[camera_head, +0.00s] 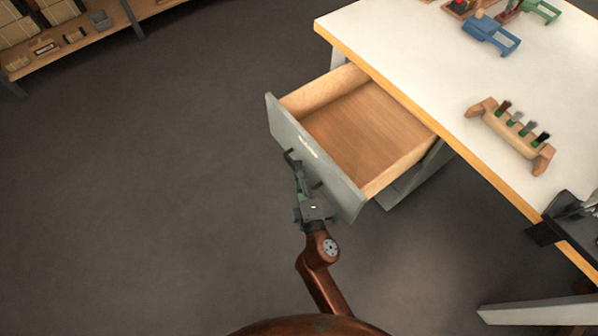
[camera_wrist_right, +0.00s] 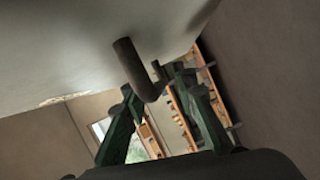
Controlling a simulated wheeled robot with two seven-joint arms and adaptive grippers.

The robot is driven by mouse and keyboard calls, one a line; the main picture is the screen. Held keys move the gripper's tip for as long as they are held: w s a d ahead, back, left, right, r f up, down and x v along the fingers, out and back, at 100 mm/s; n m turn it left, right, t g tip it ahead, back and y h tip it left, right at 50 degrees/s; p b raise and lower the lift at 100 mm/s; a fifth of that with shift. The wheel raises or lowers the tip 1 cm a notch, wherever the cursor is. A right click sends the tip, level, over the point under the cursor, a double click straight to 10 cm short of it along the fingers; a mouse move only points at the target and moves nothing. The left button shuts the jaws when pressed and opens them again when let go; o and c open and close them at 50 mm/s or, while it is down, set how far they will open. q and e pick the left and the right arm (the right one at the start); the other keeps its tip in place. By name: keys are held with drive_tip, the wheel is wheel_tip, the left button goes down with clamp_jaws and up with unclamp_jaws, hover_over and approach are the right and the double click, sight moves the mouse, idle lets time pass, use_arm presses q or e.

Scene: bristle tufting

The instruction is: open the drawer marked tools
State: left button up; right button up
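The drawer (camera_head: 365,130) under the white-topped bench is pulled well out, and its wooden inside looks empty. Its grey front (camera_head: 335,172) carries a pale label (camera_head: 308,146), too small to read. The dark bar handle (camera_head: 291,159) is on the front's outer face. My right gripper (camera_head: 300,172) is at this handle. In the right wrist view, the handle (camera_wrist_right: 134,68) reaches down between the spread fingers of the right gripper (camera_wrist_right: 153,85), with visible gaps beside it, so the gripper looks open around it. My left gripper is not in view.
On the bench top (camera_head: 420,70) stand a wooden holder (camera_head: 515,135) with several brush tufts and a blue fixture (camera_head: 491,36). A dark clamp-like part (camera_head: 545,233) sits at the bench edge. A shelf with boxes (camera_head: 60,45) is far left. The floor left of the drawer is clear.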

drive_tip(key=shift+s, duration=0.1)
drive_tip(key=s+d, duration=0.1)
drive_tip(key=s, duration=0.6)
drive_tip(key=shift+s+r, duration=0.15)
drive_tip(key=shift+r, duration=0.2)
drive_tip(key=shift+d, duration=0.1)
